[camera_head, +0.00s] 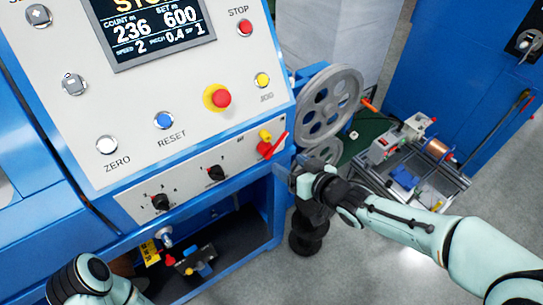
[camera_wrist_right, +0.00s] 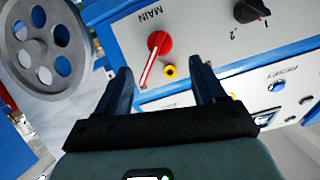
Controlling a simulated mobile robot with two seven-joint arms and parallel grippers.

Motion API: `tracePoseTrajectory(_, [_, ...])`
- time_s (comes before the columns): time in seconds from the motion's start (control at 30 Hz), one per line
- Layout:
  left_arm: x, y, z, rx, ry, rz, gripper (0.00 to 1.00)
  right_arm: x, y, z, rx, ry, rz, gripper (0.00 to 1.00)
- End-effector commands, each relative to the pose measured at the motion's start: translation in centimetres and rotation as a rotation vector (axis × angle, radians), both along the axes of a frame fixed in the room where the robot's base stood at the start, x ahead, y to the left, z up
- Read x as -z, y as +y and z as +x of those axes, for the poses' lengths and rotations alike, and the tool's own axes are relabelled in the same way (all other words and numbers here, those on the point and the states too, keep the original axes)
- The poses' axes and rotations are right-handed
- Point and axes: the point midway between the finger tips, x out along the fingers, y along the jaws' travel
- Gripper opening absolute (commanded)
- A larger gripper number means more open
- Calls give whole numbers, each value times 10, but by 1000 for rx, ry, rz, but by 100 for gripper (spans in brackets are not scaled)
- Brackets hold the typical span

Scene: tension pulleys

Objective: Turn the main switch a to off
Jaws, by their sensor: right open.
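The main switch is a red rotary knob (camera_head: 265,149) at the right end of the lower panel strip. Its red handle slants up and to the right in the head view. In the right wrist view the red knob (camera_wrist_right: 160,43) sits beside the "MAIN" label, its pale-striped handle pointing down-left. My right gripper (camera_head: 288,172) is just right of and below the switch. In the right wrist view my right gripper (camera_wrist_right: 163,82) is open and empty, with the switch ahead between and beyond its fingers, apart from them. My left gripper is not visible; only my left arm shows at bottom left.
A yellow button (camera_head: 265,135) sits close to the switch. Black selector knobs (camera_head: 216,173) lie to its left. A grey spoked pulley (camera_head: 331,103) stands to the right, near my right gripper. A small bench machine (camera_head: 405,160) stands further right. Grey floor is open at lower right.

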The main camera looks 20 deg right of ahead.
Motion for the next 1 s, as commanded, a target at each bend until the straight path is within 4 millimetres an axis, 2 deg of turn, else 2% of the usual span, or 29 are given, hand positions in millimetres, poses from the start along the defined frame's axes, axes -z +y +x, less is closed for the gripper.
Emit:
tracePoseTrajectory(0.03, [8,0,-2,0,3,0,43,9,4,10,-1,4,3,69])
tracePoseTrajectory(0.2, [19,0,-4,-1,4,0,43,23,17,41,-2,4,3,69])
tracePoseTrajectory(0.4, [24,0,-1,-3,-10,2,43,32,28,69,-1,2,3,69])
tracePoseTrajectory(0.6, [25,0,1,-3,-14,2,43,36,32,80,0,2,2,69])
tracePoseTrajectory(0.87, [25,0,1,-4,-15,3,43,36,32,81,1,2,1,69])
tracePoseTrajectory(0.9, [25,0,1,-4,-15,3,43,36,32,81,1,2,1,63])
tracePoseTrajectory(0.97, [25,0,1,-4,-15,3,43,36,32,81,1,2,1,43])
tracePoseTrajectory(1.0, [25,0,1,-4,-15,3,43,36,32,81,1,2,1,30])
